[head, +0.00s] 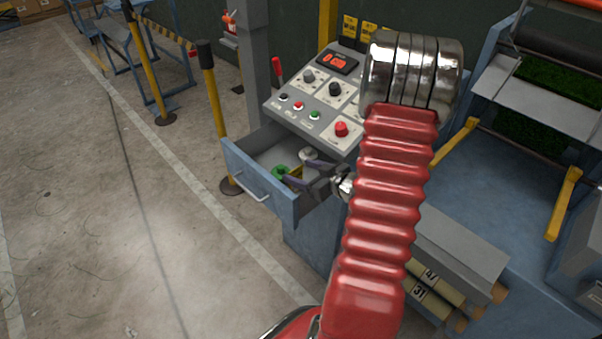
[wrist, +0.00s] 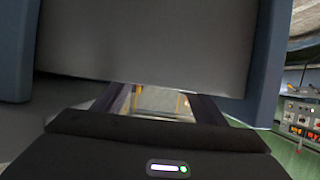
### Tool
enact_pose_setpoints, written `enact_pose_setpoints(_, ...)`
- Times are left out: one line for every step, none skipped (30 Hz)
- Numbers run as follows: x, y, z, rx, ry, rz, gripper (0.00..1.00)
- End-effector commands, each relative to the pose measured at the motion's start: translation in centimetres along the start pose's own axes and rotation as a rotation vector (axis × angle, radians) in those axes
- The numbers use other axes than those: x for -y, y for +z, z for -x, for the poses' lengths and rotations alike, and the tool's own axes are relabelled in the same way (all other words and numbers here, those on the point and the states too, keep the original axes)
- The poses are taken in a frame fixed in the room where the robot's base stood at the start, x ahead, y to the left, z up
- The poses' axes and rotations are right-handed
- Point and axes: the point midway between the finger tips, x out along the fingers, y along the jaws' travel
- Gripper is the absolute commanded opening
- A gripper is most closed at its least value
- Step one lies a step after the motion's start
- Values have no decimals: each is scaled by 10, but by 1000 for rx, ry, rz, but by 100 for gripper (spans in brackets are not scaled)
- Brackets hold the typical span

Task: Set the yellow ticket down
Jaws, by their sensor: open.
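My gripper (head: 299,171) reaches into the open blue drawer (head: 262,184) below the control panel. Its two dark fingers are apart. A small yellow piece (head: 295,172), likely the yellow ticket, shows between the fingers inside the drawer, partly hidden. I cannot tell whether it touches the drawer floor or a finger. In the wrist view the fingers (wrist: 160,105) are also spread. A strip of pale and yellowish surface shows between them, too small to read, and a broad grey panel (wrist: 150,45) fills the view above.
A green object (head: 279,173) and a pale round knob-like object (head: 306,154) are in the drawer close to the fingers. The control panel (head: 318,100) rises right behind it. A yellow post (head: 214,115) stands at left. Open concrete floor (head: 90,210) lies farther left.

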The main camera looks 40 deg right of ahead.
Motion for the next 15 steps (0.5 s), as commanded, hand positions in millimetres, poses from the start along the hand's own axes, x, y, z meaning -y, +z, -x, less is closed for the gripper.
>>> enact_pose_setpoints(0, -1, 0, 0, 0, 1, 64)
enact_pose_setpoints(0, -2, 1, 0, 0, 1, 64)
enact_pose_setpoints(0, -2, 3, 0, 1, 0, 64)
enact_pose_setpoints(-1, -2, 5, 0, 1, 0, 64)
enact_pose_setpoints(-1, -2, 8, 0, 2, 0, 64)
enact_pose_setpoints(-1, -2, 12, 0, 2, 1, 64)
enact_pose_setpoints(-1, -2, 15, 0, 3, 0, 64)
enact_pose_setpoints(-1, -2, 19, 0, 3, 0, 64)
enact_pose_setpoints(-1, -2, 25, 0, 3, 0, 64)
enact_pose_setpoints(-1, -2, 29, 0, 3, 0, 64)
enact_pose_setpoints(-1, -2, 33, 0, 4, 0, 64)
enact_pose_setpoints(-1, -2, 39, 0, 4, 0, 64)
enact_pose_setpoints(-1, -2, 44, -1, 4, -1, 64)
enact_pose_setpoints(-1, -2, 48, -1, 4, -1, 64)
enact_pose_setpoints(-1, -2, 54, -1, 4, 0, 64)
